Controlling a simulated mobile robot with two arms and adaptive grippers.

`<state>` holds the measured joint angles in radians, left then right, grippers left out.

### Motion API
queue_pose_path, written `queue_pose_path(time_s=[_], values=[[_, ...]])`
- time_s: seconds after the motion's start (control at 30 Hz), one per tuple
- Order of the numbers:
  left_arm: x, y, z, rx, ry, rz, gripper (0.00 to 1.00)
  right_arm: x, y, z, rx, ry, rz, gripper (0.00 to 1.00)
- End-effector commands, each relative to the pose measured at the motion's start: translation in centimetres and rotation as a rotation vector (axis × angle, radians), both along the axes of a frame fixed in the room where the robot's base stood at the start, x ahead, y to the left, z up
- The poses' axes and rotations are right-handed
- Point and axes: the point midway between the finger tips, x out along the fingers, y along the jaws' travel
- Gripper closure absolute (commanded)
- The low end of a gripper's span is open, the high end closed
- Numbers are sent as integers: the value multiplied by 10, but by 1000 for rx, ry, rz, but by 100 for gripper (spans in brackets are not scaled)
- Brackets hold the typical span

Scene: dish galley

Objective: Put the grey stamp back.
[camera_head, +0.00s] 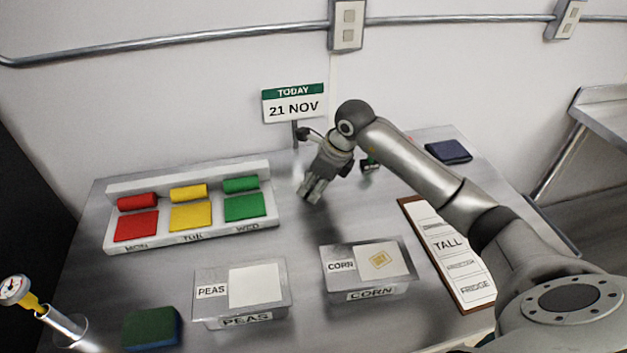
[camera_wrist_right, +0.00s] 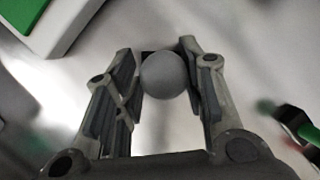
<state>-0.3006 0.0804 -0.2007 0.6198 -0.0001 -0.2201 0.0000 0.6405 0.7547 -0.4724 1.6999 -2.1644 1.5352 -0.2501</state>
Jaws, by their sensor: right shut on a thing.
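My right gripper (camera_head: 311,188) reaches down over the steel table, between the weekday rack and the clipboard. In the right wrist view its fingers (camera_wrist_right: 162,95) are shut on the grey stamp, whose round grey knob (camera_wrist_right: 164,76) shows between them. The stamp's lower part is hidden, so I cannot tell whether it touches the table. A dark thing with green (camera_head: 369,163) stands just right of the gripper, partly hidden by my arm; it also shows at the right wrist view's right edge (camera_wrist_right: 297,124). My left gripper is not in view.
The MON, TUE, WED rack (camera_head: 190,238) stands left. PEAS (camera_head: 242,319) and CORN (camera_head: 366,293) tins are in front. A clipboard (camera_head: 407,203) lies right, a dark blue pad (camera_head: 448,151) behind. A date sign (camera_head: 294,104) stands at the back. A green-blue block (camera_head: 152,328) lies front left.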

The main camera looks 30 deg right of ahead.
Motion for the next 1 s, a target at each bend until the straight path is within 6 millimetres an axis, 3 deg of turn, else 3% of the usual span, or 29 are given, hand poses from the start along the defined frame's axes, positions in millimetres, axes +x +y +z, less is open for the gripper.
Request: queue_pose_path(time_s=[0.27, 0.3, 0.47, 0.87, 1.0], values=[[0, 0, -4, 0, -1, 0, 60, 0, 0, -3, 1, -1, 0, 80], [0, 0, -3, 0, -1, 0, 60, 0, 0, -2, 1, -1, 0, 59], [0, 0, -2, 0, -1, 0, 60, 0, 0, -2, 1, 1, 0, 40], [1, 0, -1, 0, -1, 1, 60, -1, -1, 4, 0, -2, 1, 40], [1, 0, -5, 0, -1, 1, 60, -7, -5, 24, -2, -5, 1, 40]])
